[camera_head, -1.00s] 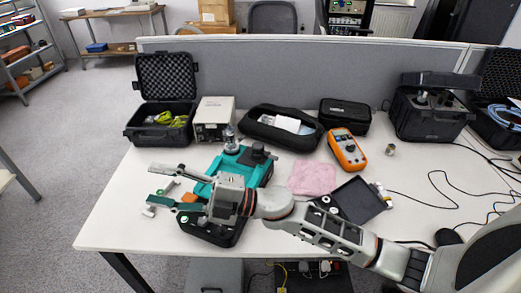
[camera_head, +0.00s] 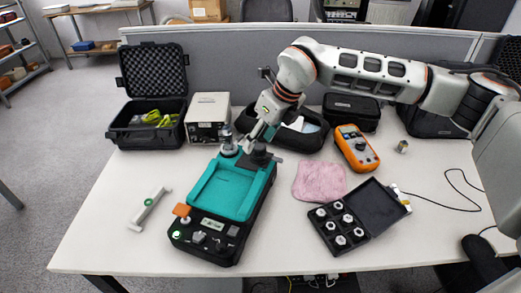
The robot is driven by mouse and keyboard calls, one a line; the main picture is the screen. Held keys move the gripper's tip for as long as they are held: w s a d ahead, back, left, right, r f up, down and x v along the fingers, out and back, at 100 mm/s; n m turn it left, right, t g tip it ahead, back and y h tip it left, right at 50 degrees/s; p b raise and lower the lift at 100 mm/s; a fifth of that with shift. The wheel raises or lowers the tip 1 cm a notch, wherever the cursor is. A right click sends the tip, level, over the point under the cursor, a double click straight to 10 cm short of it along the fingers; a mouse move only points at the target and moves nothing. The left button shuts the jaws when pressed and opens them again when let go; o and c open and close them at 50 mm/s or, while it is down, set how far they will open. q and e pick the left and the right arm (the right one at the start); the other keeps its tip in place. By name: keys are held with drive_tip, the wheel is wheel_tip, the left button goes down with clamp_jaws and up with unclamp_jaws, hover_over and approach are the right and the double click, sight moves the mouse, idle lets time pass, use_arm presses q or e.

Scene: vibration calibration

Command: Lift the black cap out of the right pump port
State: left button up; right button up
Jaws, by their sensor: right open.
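The teal and black pump unit (camera_head: 228,190) lies on the white table, its control panel toward the front edge. At its back stand two ports. The left one carries a clear and grey fitting (camera_head: 229,145). The right one carries the black cap (camera_head: 261,154). My right gripper (camera_head: 258,138) points down at the back of the pump, its fingers open just above and beside the black cap. Whether a finger touches the cap cannot be told. My left gripper is not in view.
A white box (camera_head: 207,118), an open black case (camera_head: 150,120) and a black pouch (camera_head: 310,135) stand behind the pump. A pink cloth (camera_head: 319,181), an orange meter (camera_head: 357,148) and an open black box of fittings (camera_head: 372,205) lie right. A white tool (camera_head: 149,208) lies left.

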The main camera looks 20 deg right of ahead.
sight(260, 146)
drive_tip(key=shift+h, duration=0.5)
drive_tip(key=w+f, duration=0.1)
drive_tip(key=f, duration=0.1)
drive_tip(key=w+d+f, duration=0.1)
drive_tip(key=w+f, duration=0.2)
drive_tip(key=f, duration=0.1)
drive_tip(key=shift+w+d+b, duration=0.25)
drive_tip(key=shift+w+b, duration=0.05)
drive_tip(key=shift+b, duration=0.1)
drive_tip(key=shift+r+t, duration=0.1)
drive_tip(key=shift+t, duration=0.2)
drive_tip(key=c, duration=1.2)
